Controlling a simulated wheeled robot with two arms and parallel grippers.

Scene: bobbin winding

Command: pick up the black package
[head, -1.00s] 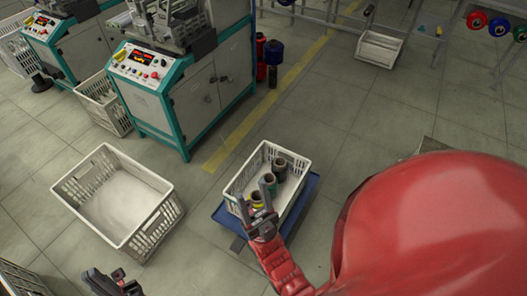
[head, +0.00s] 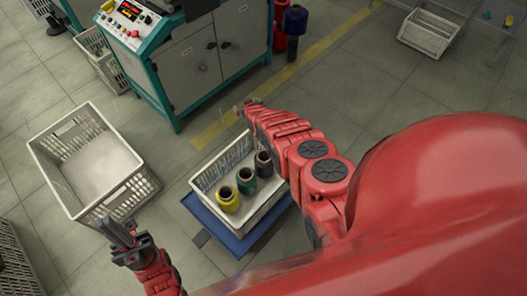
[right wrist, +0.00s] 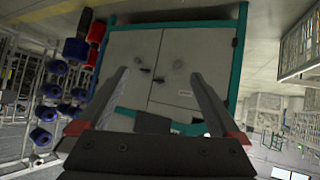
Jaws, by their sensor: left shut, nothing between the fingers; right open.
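A black spool-like package (head: 264,164) stands upright in a light grey crate (head: 226,151), in the back right of a row with a green one (head: 246,181) and a yellow one (head: 228,199). My right arm passes close along the crate's right side. My right gripper (head: 248,103) is beyond the crate's far end, apart from the black package. In the right wrist view its two fingers (right wrist: 160,74) are spread with nothing between them, facing a cabinet. My left gripper (head: 120,229) is shut and empty, left of the crate.
The crate rests on a blue platform (head: 238,243). A larger empty white crate (head: 100,207) stands on the floor to the left. A machine with grey doors and teal frame (head: 205,62) stands behind. A rack of spools (right wrist: 50,113) shows in the right wrist view.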

